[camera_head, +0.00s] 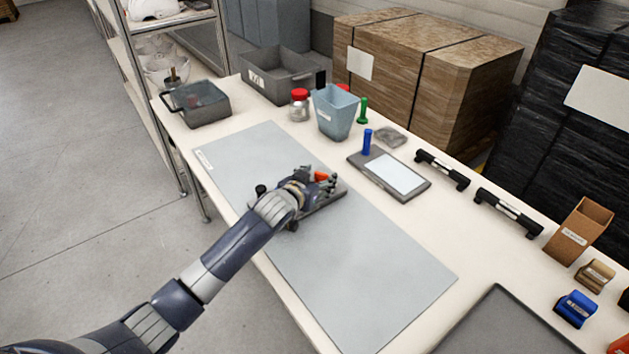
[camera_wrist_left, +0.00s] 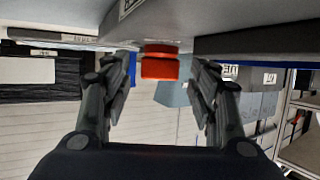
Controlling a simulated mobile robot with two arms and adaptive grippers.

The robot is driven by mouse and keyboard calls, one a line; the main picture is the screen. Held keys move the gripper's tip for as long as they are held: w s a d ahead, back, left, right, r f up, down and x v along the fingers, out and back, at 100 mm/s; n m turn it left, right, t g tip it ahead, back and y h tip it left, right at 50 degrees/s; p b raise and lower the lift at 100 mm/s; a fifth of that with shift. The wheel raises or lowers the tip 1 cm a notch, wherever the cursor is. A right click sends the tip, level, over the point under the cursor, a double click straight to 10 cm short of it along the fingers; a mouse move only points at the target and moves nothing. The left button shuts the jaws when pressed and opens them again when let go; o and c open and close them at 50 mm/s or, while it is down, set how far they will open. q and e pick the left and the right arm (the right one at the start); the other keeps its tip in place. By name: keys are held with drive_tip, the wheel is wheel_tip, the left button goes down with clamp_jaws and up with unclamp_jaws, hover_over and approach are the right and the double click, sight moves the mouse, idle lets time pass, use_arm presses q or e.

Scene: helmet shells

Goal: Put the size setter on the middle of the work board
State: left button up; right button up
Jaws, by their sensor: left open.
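The size setter, which I take to be the dark grey flat device (camera_head: 326,202) with an orange-red knob (camera_head: 321,176), lies on the grey work board (camera_head: 365,270) near its middle. My left gripper (camera_head: 318,183) is over it and hides part of it. In the left wrist view the orange-red knob (camera_wrist_left: 160,64) shows between the two fingers of my left gripper (camera_wrist_left: 163,75). The fingers are apart, with a gap on each side of the knob. My right gripper is not in view.
Behind the board stand a blue-grey bin (camera_head: 335,112), a red-lidded jar (camera_head: 299,105) and a grey device with a pale plate (camera_head: 390,172). Two black handles (camera_head: 508,212) lie at the right. A dark tray (camera_head: 500,325) is at the front right. The board's front part is clear.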

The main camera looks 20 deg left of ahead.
use_arm(q)
drive_tip(key=v, duration=1.2)
idle(0.3)
